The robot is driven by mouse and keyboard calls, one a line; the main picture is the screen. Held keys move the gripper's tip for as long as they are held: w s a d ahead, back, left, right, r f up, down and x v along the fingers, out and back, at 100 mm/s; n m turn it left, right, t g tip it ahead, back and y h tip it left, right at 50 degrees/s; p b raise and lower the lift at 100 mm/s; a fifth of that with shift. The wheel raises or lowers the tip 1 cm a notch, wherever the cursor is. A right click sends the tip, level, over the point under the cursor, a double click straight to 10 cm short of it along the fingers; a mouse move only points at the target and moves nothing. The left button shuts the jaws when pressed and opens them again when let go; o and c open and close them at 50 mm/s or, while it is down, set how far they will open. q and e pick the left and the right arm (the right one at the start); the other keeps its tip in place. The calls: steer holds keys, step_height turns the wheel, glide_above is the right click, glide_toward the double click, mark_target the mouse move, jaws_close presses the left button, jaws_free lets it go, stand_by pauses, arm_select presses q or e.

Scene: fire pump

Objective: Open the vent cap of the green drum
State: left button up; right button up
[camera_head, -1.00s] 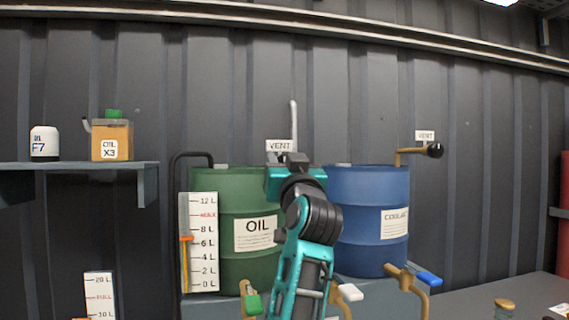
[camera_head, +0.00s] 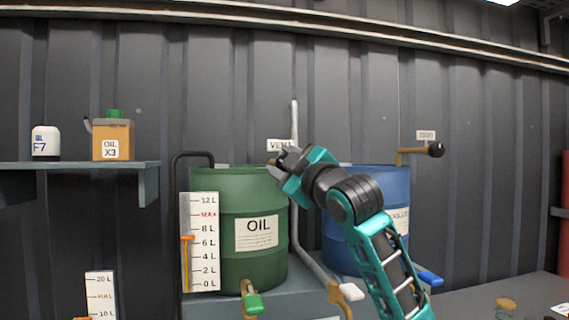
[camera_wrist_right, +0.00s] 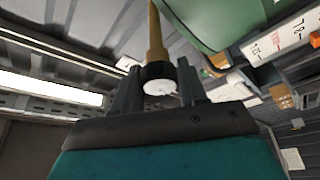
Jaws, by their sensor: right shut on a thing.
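The green drum (camera_head: 215,240), labelled OIL, stands left of centre in the head view. A VENT sign (camera_head: 277,145) is on the wall above it. My right gripper (camera_head: 280,166) is at the drum's top right edge. In the right wrist view, its fingers (camera_wrist_right: 157,90) are shut on a black knob (camera_wrist_right: 159,70) with a pale end, on a brass-coloured lever (camera_wrist_right: 156,35). The green drum (camera_wrist_right: 205,20) shows beside this lever. In the head view the gripper hides most of the knob and lever. My left gripper is not in view.
A blue drum (camera_head: 338,240) stands to the right, partly behind my right arm. Its brass vent lever with a black knob (camera_head: 436,150) points right. A grey pipe (camera_head: 295,200) rises between the drums. Taps with green (camera_head: 254,304), white and blue handles are below.

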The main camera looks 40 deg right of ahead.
steer(key=n+g+y, duration=0.1)
steer(key=n, duration=0.3)
steer(key=n+g, duration=0.1)
steer(key=n, duration=0.2)
steer(key=shift+n+y, duration=0.4)
steer(key=shift+f+n+g, duration=0.15)
steer(key=shift+n+g, duration=0.95)
steer(key=shift+n, duration=0.9)
steer(key=shift+a, duration=0.1)
steer(key=o, duration=1)
steer(key=s+b, duration=0.1)
steer(key=s, duration=0.3)
steer(key=s+a+r+b, duration=0.1)
steer(key=s, duration=0.3)
steer(key=s+r, duration=0.1)
steer(key=s, duration=0.3)
steer(key=shift+s+a+b, duration=0.3)
steer(key=shift+a+b, duration=0.05)
steer(key=shift+b, duration=0.05)
steer(key=shift+f, duration=0.1)
